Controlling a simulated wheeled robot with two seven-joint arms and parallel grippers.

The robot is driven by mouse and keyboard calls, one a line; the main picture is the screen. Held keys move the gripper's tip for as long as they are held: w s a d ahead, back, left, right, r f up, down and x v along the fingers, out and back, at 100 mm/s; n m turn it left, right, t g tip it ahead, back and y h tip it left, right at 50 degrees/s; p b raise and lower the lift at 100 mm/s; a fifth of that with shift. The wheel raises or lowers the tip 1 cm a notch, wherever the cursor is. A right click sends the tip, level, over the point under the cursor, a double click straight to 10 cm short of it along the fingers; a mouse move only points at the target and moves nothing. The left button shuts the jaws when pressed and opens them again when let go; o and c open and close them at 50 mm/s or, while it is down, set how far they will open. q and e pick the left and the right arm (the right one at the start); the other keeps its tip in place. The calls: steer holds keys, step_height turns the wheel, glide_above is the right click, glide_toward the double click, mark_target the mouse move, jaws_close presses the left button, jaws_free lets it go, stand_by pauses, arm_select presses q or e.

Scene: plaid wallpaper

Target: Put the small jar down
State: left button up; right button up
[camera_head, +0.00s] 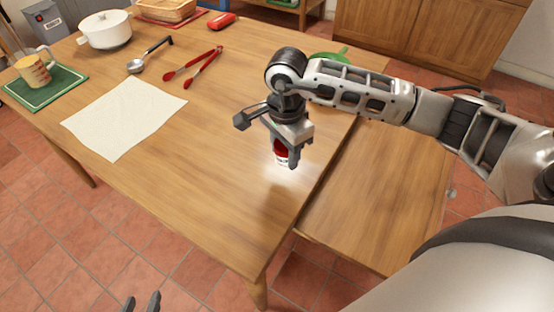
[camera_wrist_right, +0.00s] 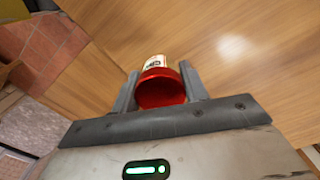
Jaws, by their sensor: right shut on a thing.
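The small jar (camera_head: 282,156) has a red lid and a pale label. My right gripper (camera_head: 284,155) is shut on it over the wooden table (camera_head: 225,165), near the table's right edge. In the right wrist view the jar (camera_wrist_right: 160,88) sits between the two fingers of the right gripper (camera_wrist_right: 160,88), its red lid towards the camera. I cannot tell whether the jar's base touches the table. My left gripper (camera_head: 142,303) shows only as two dark fingertips at the bottom edge, apart from each other, with nothing seen between them.
A white cloth (camera_head: 124,117), red tongs (camera_head: 195,65), a ladle (camera_head: 148,56) and a white pot (camera_head: 105,30) lie to the left and back. A measuring cup (camera_head: 33,71) stands on a green mat (camera_head: 45,92). The table around the jar is clear.

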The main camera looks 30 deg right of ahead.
mark_target(277, 163)
steer(key=shift+w+a+f, duration=0.25)
steer(key=shift+a+f, duration=0.15)
steer(key=shift+f, duration=0.1)
steer(key=f, duration=0.3)
steer(key=shift+w+a+f+p, duration=0.1)
steer(key=shift+w+a+p, duration=0.05)
steer(key=shift+a+p, duration=0.2)
steer(key=shift+d+f, duration=0.1)
steer(key=shift+f, duration=0.2)
steer(key=shift+f, duration=0.2)
steer(key=o, duration=1.1)
steer(key=shift+r, duration=0.15)
